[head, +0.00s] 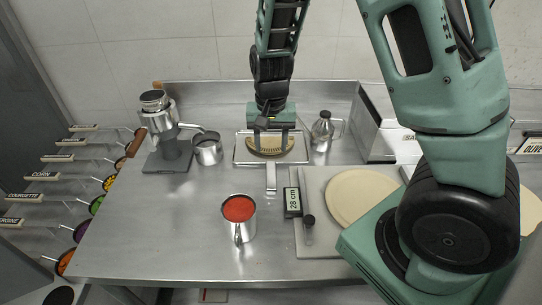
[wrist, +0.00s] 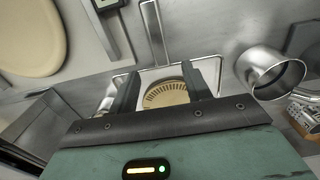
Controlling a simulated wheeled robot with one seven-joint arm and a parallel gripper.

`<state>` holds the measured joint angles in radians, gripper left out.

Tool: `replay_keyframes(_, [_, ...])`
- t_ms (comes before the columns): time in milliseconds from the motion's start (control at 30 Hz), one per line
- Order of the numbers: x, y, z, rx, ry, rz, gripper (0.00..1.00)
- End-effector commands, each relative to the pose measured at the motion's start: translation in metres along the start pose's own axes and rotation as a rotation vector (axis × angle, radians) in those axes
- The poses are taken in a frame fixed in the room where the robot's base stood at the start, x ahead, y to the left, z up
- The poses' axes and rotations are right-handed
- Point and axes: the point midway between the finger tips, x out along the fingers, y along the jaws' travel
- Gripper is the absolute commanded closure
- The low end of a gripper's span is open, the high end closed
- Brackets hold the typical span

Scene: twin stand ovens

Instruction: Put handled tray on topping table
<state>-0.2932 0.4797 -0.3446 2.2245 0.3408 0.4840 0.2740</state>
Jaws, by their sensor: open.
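The handled tray (head: 242,157) is a shallow rectangular metal tray at the back middle of the steel table (head: 150,235). Its handle (head: 271,180) points toward the front, and also shows in the wrist view (wrist: 153,32). A tan ridged disc (head: 268,147) lies on the tray, partly hidden by my gripper in the wrist view. I cannot tell whether the fingertips touch the tray or disc.
A steel pitcher (head: 208,150) and a coffee-maker-like device (head: 165,135) stand left of the tray. A bottle (head: 322,128) stands close on its right. In front are a cup of red sauce (head: 239,209) and a board (head: 310,245) with a dough round (head: 362,197). The table's left front is clear.

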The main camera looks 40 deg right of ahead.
Motion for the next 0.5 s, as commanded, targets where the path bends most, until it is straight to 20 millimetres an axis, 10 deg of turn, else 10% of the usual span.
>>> replay_keyframes(333, [-0.043,-0.004,0.006,-0.021,-0.004,-0.007,0.52])
replay_keyframes(500, [-0.064,-0.04,0.077,-0.297,-0.047,-0.066,0.52])
